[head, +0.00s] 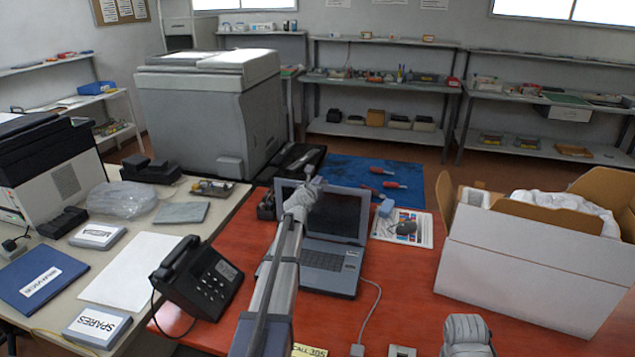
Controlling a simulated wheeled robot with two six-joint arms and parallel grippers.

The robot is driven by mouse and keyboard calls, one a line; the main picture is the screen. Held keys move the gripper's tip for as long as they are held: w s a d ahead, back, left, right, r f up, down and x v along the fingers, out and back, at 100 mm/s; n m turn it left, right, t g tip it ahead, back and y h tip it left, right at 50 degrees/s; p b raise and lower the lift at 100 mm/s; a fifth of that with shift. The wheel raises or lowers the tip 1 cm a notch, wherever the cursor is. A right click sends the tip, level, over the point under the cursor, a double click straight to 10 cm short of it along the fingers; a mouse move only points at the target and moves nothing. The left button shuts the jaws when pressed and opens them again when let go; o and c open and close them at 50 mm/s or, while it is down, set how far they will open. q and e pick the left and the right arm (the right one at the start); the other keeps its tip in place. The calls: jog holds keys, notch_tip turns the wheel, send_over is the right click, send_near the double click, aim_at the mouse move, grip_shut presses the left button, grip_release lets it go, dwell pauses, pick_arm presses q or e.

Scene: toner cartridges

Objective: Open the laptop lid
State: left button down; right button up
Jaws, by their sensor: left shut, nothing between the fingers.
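The grey laptop (328,263) stands on the red table with its lid (340,217) raised. The dark screen faces me and the keyboard shows. My left arm reaches up across the left part of the laptop and hides some of its base and screen. My left gripper (316,186) is shut and empty, at the upper left part of the lid, in front of the screen in the picture. Whether it touches the lid I cannot tell. Part of my right arm shows at the bottom edge; its gripper is not in view.
A black phone (198,277) stands left of the laptop. A large open white box (520,265) fills the right side. A blue mat (365,178) with red-handled tools lies behind the laptop. A cable runs from the laptop's right side. Red tabletop is free between laptop and box.

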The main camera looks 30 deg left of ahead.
pick_arm(q)
jog(key=s+d+r+p, duration=0.2)
jog(key=s+r+p, duration=0.5)
jog(key=s, duration=0.4)
jog(key=shift+d, duration=0.3)
jog(key=shift+f, duration=0.1)
jog(key=s+d+f+m+g+h, duration=0.2)
jog(key=d+f+m, duration=0.2)
jog(key=d+m, duration=0.45)
jog(key=s+d+f+m+g+h, duration=0.35)
jog(key=d+m, duration=0.25)
jog(key=d, duration=0.5)
jog(key=s+d+f+m+g+h, duration=0.15)
jog(key=d+f+m, duration=0.25)
jog(key=d+m, duration=0.45)
jog(key=s+d+f+m+g+y, duration=0.2)
jog(key=s+d+f+m+g, duration=0.1)
jog(key=s+m, duration=0.6)
jog(key=s+d+f+m+g+y, duration=0.2)
jog(key=s+d+m+g, duration=0.4)
jog(key=s+m, duration=0.4)
jog(key=s+d+f, duration=0.1)
jog(key=s, duration=0.3)
jog(key=shift+d+f+m+y, duration=0.15)
jog(key=shift+d+m+y, duration=0.15)
jog(key=shift+d+y, duration=0.1)
